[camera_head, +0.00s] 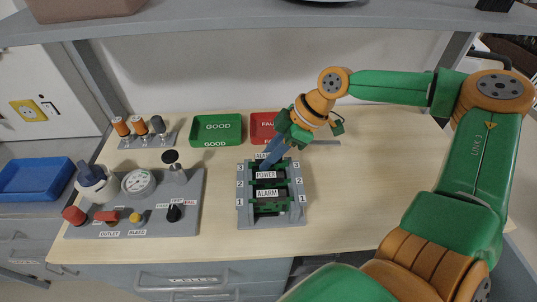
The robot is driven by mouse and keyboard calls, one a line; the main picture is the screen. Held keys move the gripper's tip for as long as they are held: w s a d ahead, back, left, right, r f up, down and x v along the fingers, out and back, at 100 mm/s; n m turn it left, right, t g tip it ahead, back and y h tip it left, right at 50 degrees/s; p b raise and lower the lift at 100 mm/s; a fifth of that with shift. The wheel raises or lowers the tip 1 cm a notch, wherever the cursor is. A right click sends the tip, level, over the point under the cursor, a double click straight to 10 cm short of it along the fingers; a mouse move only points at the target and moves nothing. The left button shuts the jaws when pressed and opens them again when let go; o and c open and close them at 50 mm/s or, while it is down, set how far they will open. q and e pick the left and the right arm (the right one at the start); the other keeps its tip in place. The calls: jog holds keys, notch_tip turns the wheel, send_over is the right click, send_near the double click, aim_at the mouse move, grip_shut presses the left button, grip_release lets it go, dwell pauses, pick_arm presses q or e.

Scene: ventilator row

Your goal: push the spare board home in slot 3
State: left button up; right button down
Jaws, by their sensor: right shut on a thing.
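The grey slotted rack (243,212) stands on the table in the middle, with slots numbered 1 at the front to 3 at the back. My right gripper (269,157) reaches down from the back right to slot 3 and is shut on the spare board (288,163), a green board mostly hidden by the fingers. A partly covered label shows behind it. I cannot tell how deep the board sits. Boards labelled POWER (266,175) and ALARM (267,193) show in the rack in front. My left gripper is not in view.
A green GOOD tray (216,128) and a red tray (262,126), partly hidden by my arm, stand behind the rack. A grey panel with gauge and knobs (140,222) is to the left. A small stand with orange-topped parts (147,141) is at back left. A shelf (230,25) hangs above.

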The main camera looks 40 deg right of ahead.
jog(key=shift+f+b, duration=0.35)
jog(key=shift+f, duration=0.1)
dwell(0.5)
jog(key=c, duration=0.7)
grip_release()
jog(key=shift+r, duration=0.1)
notch_tip(320, 180, up, 7)
jog(key=p, duration=0.6)
